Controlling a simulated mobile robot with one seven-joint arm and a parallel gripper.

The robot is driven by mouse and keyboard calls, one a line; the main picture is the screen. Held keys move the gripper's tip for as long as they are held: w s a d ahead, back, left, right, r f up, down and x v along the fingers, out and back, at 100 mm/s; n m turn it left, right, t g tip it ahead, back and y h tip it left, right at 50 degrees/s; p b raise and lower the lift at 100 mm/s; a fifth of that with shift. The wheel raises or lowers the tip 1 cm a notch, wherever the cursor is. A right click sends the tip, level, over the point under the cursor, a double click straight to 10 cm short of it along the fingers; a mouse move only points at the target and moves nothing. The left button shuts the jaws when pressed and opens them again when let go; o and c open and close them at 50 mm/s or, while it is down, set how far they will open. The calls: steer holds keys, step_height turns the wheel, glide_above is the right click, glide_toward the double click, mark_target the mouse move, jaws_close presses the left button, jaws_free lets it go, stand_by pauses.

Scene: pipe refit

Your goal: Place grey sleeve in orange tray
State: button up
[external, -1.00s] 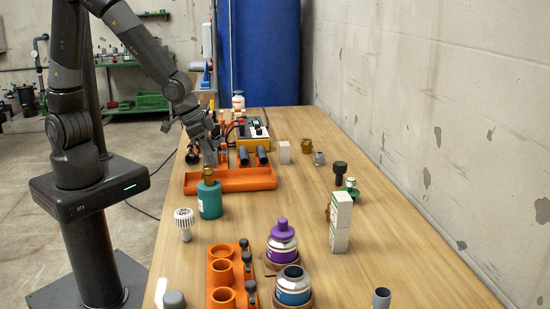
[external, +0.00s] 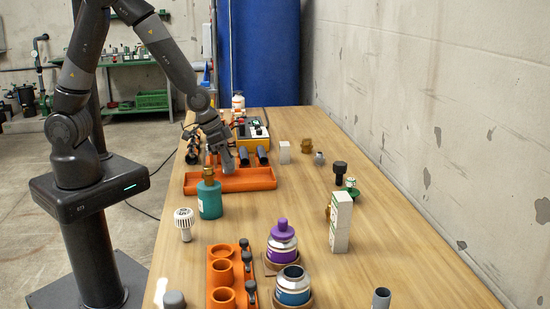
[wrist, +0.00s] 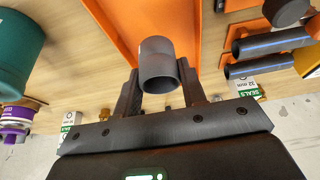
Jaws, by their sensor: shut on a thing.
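The grey sleeve (wrist: 158,66), a short hollow cylinder, is held between the two fingers of my gripper (wrist: 159,84) in the wrist view. My gripper (external: 228,168) is over the orange tray in the external view, with its tip near the tray's middle. The long, shallow orange tray (external: 203,187) lies across the table; its walls also show behind the sleeve in the wrist view (wrist: 116,34). The sleeve is hard to make out in the external view. I cannot tell whether it touches the tray floor.
A teal bottle (external: 210,200) with a brass top stands just in front of the tray. Dark pipes (external: 262,156) lie behind it. A white box (external: 284,152) stands to the right. An orange holder with round cups (external: 222,273) is nearer.

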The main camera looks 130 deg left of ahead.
steer(key=shift+a+f, duration=0.2)
steer(key=shift+f, duration=1.95)
steer(key=o, duration=0.9)
steer(key=shift+f, duration=0.1)
steer(key=shift+o, duration=0.2)
steer(key=shift+s+d+r, duration=0.1)
steer(key=shift+d+r, duration=0.05)
steer(key=shift+r, duration=0.45)
steer(key=v, duration=1.1)
